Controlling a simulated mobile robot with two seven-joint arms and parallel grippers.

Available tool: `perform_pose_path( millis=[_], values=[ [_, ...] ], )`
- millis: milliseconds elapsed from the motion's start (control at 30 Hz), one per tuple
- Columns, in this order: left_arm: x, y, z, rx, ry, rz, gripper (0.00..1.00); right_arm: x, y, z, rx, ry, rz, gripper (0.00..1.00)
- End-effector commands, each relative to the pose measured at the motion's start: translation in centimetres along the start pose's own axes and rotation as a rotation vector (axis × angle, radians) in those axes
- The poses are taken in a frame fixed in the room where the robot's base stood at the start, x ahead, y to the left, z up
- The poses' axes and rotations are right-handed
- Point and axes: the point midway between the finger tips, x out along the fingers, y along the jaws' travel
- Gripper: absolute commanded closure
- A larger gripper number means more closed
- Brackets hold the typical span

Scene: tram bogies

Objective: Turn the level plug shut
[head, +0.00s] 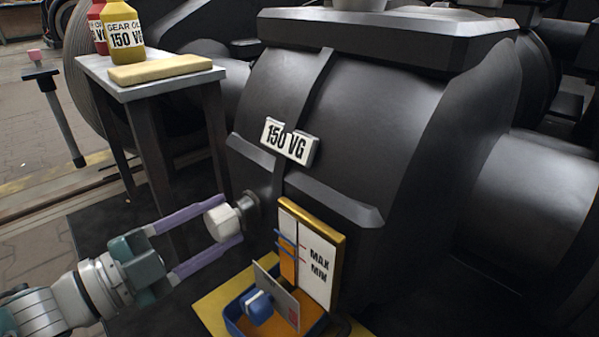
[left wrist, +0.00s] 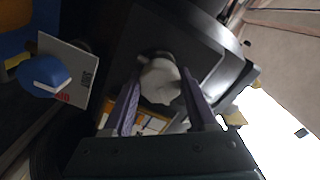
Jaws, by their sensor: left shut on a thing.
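The level plug (head: 222,223) is a pale, roughly round knob on a short dark metal boss (head: 249,207), low on the left side of the black gear case (head: 345,120). My left gripper (head: 222,226) comes in from the left, with its two purple fingers on either side of the plug, shut on it. In the left wrist view the pale plug (left wrist: 159,80) sits between the fingertips (left wrist: 160,90). The plug's contact faces are partly hidden by the fingers. My right gripper is not in view.
A MAX/MIN level gauge board (head: 318,258) stands just right of the plug. Below it is a blue-rimmed tray (head: 232,318) with a card and a blue-white item. A small table (head: 93,66) at the back left bears oil bottles (head: 124,28) and a folded yellow cloth (head: 160,68).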

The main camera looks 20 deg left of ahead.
Motion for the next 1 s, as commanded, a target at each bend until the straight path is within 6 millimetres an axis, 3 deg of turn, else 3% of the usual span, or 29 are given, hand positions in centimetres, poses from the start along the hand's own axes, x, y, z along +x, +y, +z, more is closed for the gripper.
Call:
perform_pose_path(
  millis=[600, 1000],
  values=[
    [0.02, 0.0, -0.02, -0.544, 0.0, 0.001, 0.98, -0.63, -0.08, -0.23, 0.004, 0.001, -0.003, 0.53],
    [0.03, 0.0, -0.04, -0.719, 0.001, 0.0, 0.98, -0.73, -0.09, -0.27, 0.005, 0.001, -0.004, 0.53]
  ],
)
